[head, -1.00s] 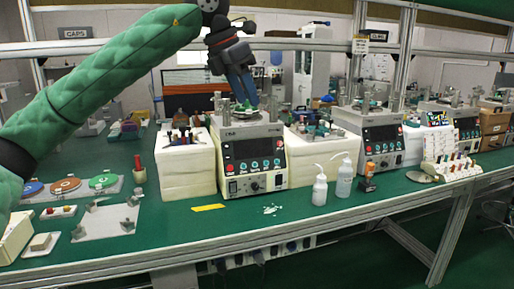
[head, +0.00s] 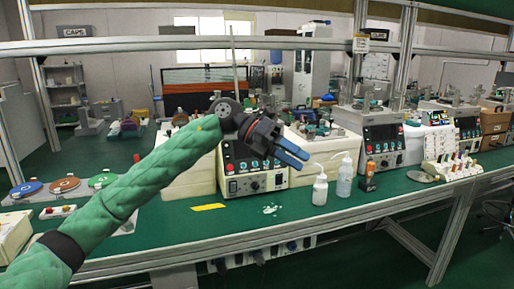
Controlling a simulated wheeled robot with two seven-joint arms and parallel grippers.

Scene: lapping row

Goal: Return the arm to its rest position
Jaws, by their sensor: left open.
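My left arm, in a green quilted sleeve, comes in from the lower left in the head view. My left gripper (head: 293,154) has blue fingers pointing right and slightly down. It is open, and nothing shows between the fingers. It hangs in front of the nearest lapping machine (head: 256,184) and hides part of its front panel and top. My right gripper is not in view.
The green bench (head: 300,224) carries two white squeeze bottles (head: 320,190) (head: 344,178), an orange-topped bottle (head: 369,175) and a yellow strip (head: 208,207). Coloured discs (head: 64,185) lie at the left. More machines (head: 381,140) stand to the right. The bench front is mostly clear.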

